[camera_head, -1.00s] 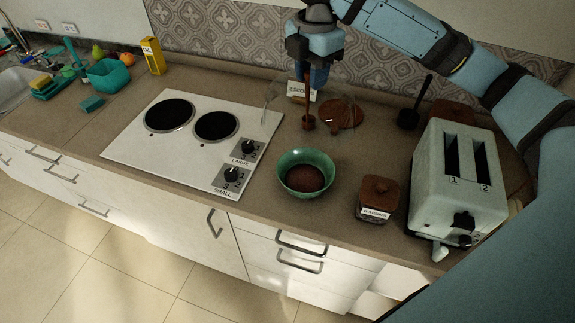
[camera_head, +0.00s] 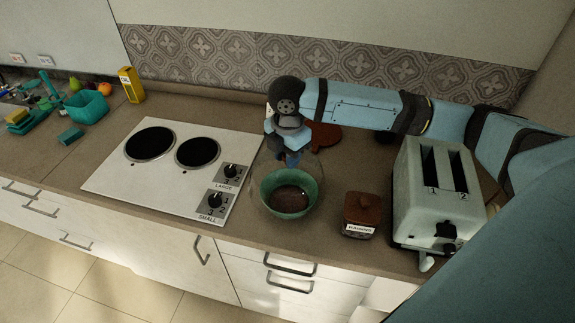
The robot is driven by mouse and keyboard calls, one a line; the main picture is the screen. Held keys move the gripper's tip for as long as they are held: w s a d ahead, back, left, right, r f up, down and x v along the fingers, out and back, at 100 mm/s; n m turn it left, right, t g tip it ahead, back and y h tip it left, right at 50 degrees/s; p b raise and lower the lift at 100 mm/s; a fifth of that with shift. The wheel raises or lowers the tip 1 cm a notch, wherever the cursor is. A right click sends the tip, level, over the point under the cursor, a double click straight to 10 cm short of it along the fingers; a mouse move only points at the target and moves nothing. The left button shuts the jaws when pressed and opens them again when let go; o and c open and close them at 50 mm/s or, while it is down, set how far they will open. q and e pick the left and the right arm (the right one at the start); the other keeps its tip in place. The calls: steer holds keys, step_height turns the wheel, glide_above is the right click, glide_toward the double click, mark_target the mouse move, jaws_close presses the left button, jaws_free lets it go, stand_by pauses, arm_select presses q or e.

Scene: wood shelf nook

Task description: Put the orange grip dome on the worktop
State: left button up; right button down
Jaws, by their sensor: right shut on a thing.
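The dome (camera_head: 258,197) is clear, and its faint outline shows around and in front of the green bowl (camera_head: 268,186). Its grip is hidden under my right gripper. The bowl stands on the brown worktop (camera_head: 225,262) right of the hob, with dark brown contents. My right gripper (camera_head: 292,160) points down over the bowl and is shut on the dome. I cannot tell whether the dome's rim touches the worktop. My left gripper is not in view.
The hob (camera_head: 125,185) lies left of the bowl. A labelled brown jar (camera_head: 361,213) and a pale toaster (camera_head: 437,205) stand to the right. A brown object (camera_head: 325,136) lies behind the gripper. Teal items, including a container (camera_head: 87,107), are at far left.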

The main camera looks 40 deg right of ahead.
steer(key=shift+f, duration=1.9)
steer(key=shift+f+p, duration=0.35)
steer(key=shift+f, duration=0.1)
steer(key=c, duration=0.9)
jaws_free()
